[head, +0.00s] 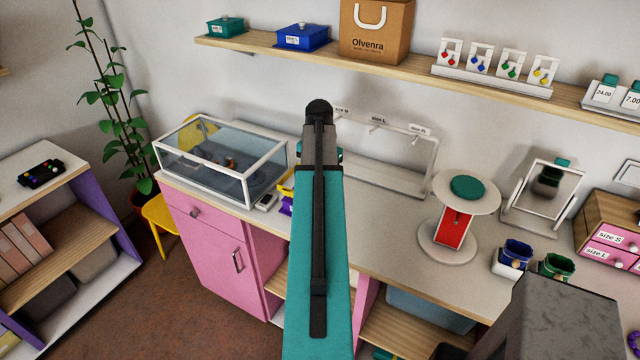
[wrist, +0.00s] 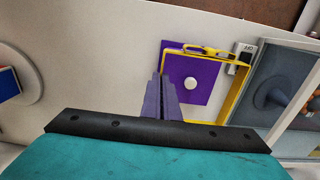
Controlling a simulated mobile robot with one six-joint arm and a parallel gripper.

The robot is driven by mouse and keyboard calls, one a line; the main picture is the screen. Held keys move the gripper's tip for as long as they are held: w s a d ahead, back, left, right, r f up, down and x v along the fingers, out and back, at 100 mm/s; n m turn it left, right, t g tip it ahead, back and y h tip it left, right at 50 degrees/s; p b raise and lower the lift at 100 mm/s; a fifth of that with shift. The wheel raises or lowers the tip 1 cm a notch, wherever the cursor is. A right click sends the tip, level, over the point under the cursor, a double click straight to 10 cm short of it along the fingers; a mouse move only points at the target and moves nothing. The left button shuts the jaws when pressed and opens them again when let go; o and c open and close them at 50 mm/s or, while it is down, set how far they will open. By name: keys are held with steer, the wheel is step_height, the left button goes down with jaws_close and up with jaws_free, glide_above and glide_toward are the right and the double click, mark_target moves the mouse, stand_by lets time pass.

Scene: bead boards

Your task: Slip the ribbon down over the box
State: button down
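A purple box (wrist: 206,82) with a round white knob on top lies below my gripper in the wrist view. Part of it shows in the head view (head: 286,208), left of my teal arm. The yellow ribbon (wrist: 241,88) is a stiff square loop with a bow on one side. It looks larger than the box and shifted to the right of it. In the head view it shows above the box (head: 287,184). My gripper (wrist: 161,78) has its fingers close together at the ribbon's left side, apparently shut on it; the contact is partly hidden.
A glass display case (head: 220,165) stands close on the left. A white rack (head: 385,185) stands behind, and a round stand (head: 450,257) to the right. The counter between is mostly clear.

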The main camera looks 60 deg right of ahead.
steer(key=shift+f+b, duration=0.65)
steer(key=shift+f, duration=1.35)
stand_by(0.3)
steer(key=shift+f, duration=0.3)
stand_by(0.8)
steer(key=c, duration=2.5)
jaws_free()
steer(key=shift+p, duration=0.35)
steer(key=o, duration=0.9)
steer(key=shift+o, duration=0.2)
